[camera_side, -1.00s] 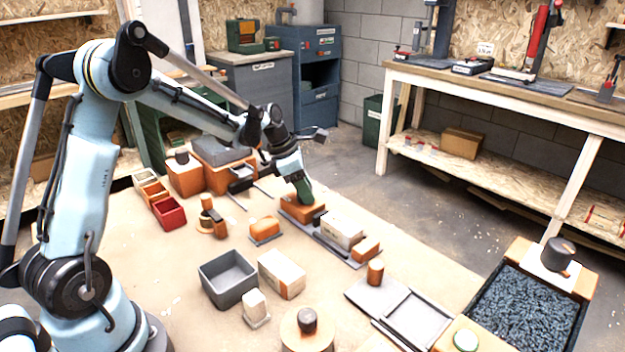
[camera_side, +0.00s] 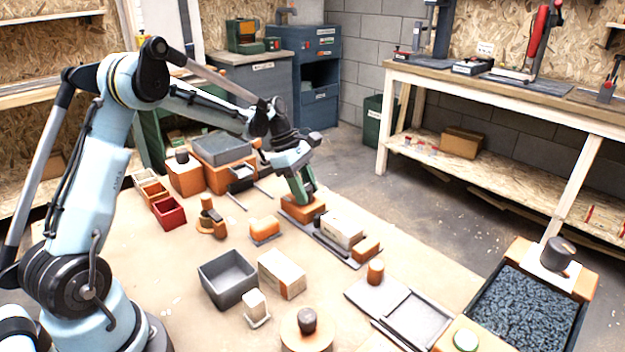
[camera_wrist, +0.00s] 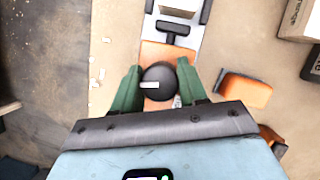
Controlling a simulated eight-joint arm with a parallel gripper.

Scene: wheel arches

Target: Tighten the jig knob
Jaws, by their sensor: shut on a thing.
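The jig (camera_side: 312,228) is a grey rail with an orange block at its far end and a pale block farther along it. The jig knob (camera_wrist: 158,84) is a dark round knob with a light mark on top, seen in the wrist view on the orange block (camera_wrist: 165,54). My gripper (camera_wrist: 159,90) has its green fingers on either side of the knob and is shut on it. In the side view my gripper (camera_side: 300,194) points down at the orange block, and its fingers hide the knob.
An orange block on a grey plate (camera_side: 264,229) stands left of the jig. A grey open bin (camera_side: 227,277) and a pale block (camera_side: 282,273) stand nearer the camera. An orange cylinder (camera_side: 375,271) stands to the right. Red and orange trays (camera_side: 168,213) are at the left.

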